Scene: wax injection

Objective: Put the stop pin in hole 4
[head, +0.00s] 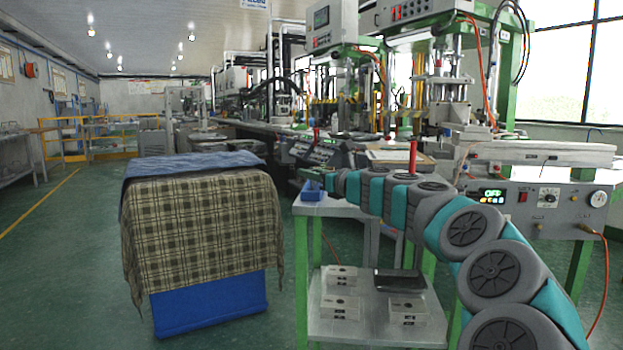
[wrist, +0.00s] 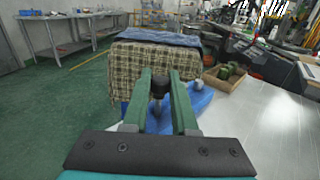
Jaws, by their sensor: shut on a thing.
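My gripper (wrist: 160,80) is shut on a small dark pin (wrist: 158,88), seen in the wrist view as a dark head with a narrower part below, between the green fingertips. I take it for the stop pin. A blue holder (wrist: 200,101) is below and just right of the fingers, with a grey round-topped piece (wrist: 196,86) on it. In the head view, the blue holder (head: 313,192) is on the corner of the white table, under the end of my arm. My gripper is small there and mostly unclear. I cannot make out hole 4 or any hole numbers.
A bin with a plaid cloth (head: 200,220) stands left of the table (head: 335,209). A wooden box (wrist: 225,80) with green things sits beyond the holder. Metal blocks (head: 340,306) lie on the lower shelf. A control box (head: 530,208) stands at right.

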